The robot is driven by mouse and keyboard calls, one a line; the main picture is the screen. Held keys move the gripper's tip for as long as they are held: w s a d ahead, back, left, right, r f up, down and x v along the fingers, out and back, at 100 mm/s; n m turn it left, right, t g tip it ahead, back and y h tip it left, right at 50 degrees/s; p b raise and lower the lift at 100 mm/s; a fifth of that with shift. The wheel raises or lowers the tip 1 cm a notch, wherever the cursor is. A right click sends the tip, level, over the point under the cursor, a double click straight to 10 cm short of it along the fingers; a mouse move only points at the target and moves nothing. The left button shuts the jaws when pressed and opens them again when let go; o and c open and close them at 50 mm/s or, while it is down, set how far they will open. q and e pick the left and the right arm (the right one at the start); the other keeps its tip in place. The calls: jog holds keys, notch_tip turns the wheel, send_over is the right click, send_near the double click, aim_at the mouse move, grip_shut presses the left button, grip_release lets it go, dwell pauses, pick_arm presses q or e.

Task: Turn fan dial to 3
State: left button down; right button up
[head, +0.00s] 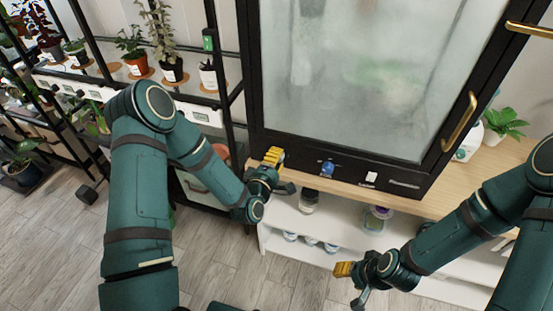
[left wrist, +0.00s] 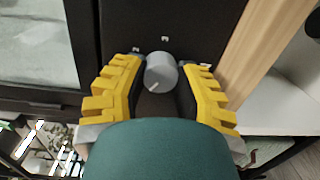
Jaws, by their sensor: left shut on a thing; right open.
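A grey round dial (left wrist: 161,72) with a white pointer line sits on the black front panel (left wrist: 165,20) of a glass-door cabinet, seen in the left wrist view. The pointer line shows on the dial's lower side, toward the lower left. My left gripper (left wrist: 160,85) is shut on the dial, one yellow finger on each side. In the head view my left gripper (head: 272,160) is at the cabinet's lower left and hides the dial. My right gripper (head: 345,275) is open and empty, low in front of the white shelf.
The glass door (head: 350,70) has a brass handle (head: 459,121). Below are a wooden top (head: 425,206) and a white shelf (head: 335,225) with jars. Plant racks stand left.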

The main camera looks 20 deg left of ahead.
pick_arm(q)
jog(key=m, duration=0.4)
jog(key=shift+r+y, duration=0.15)
jog(key=shift+y, duration=0.15)
jog(key=m, duration=0.3)
jog(key=shift+w+m, duration=0.1)
jog(key=shift+m, duration=0.3)
jog(key=m, duration=0.4)
jog(key=shift+r+y, duration=0.1)
jog(key=shift+y, duration=0.3)
jog(key=m, duration=0.4)
jog(key=shift+d, duration=0.15)
jog(key=m+y, duration=0.1)
jog(key=m, duration=0.5)
jog(key=shift+d, duration=0.1)
jog(key=m, duration=0.6)
jog(key=shift+t, duration=0.3)
